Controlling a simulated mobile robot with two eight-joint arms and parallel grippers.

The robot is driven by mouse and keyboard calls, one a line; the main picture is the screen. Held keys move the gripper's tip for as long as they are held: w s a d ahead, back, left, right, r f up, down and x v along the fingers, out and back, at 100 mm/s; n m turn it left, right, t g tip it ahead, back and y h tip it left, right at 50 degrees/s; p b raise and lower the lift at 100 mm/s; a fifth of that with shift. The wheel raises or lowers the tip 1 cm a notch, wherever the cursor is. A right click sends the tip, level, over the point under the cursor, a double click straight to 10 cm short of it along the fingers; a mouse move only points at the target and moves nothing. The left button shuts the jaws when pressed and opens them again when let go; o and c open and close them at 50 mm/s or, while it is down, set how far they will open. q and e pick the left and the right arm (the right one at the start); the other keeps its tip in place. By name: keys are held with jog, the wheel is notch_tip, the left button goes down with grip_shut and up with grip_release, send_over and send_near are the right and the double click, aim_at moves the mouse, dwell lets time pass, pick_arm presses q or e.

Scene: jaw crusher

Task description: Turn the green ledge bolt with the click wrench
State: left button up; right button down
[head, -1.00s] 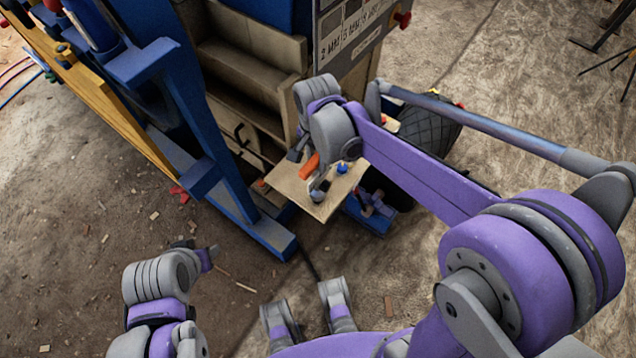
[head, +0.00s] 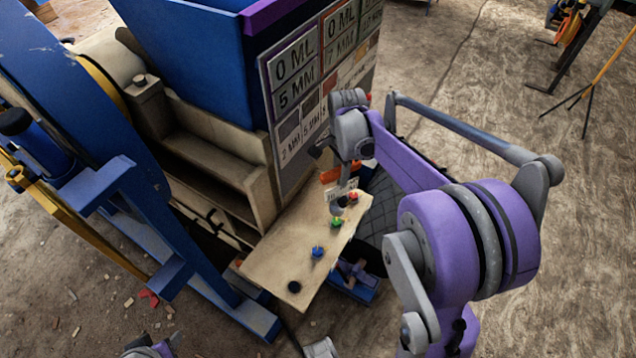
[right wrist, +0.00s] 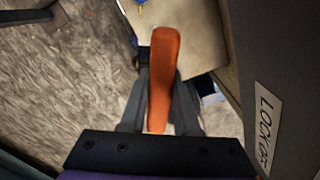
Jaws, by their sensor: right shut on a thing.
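The green ledge bolt (head: 337,222) stands on the beige ledge (head: 275,255), between a blue bolt (head: 318,252) and a red bolt (head: 352,197). My right gripper (head: 328,164) is shut on the orange handle of the click wrench (head: 330,176). The handle also shows in the right wrist view (right wrist: 164,75), between the fingers (right wrist: 158,110). The wrench's grey head shows just above the green bolt in the head view, close to the red bolt; I cannot tell whether it touches either. Only a cut-off part of my left arm shows at the bottom edge; its jaws are unclear.
A black bolt (head: 294,287) sits at the ledge's near end. A panel with labels (head: 318,95) rises behind the ledge. Blue machine framing (head: 165,245) stands to the left. A dark tyre-like thing (head: 385,205) lies right of the ledge. Open floor (head: 570,220) spreads farther right.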

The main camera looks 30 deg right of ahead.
aim_at(340, 193)
jog(key=shift+d+r, duration=0.1)
jog(key=shift+d, duration=0.1)
jog(key=shift+s+a, duration=0.1)
jog(key=shift+f+b, duration=1.65)
jog(key=shift+f, duration=0.85)
jog(key=shift+f+b, duration=1.3)
jog(key=shift+f, duration=0.75)
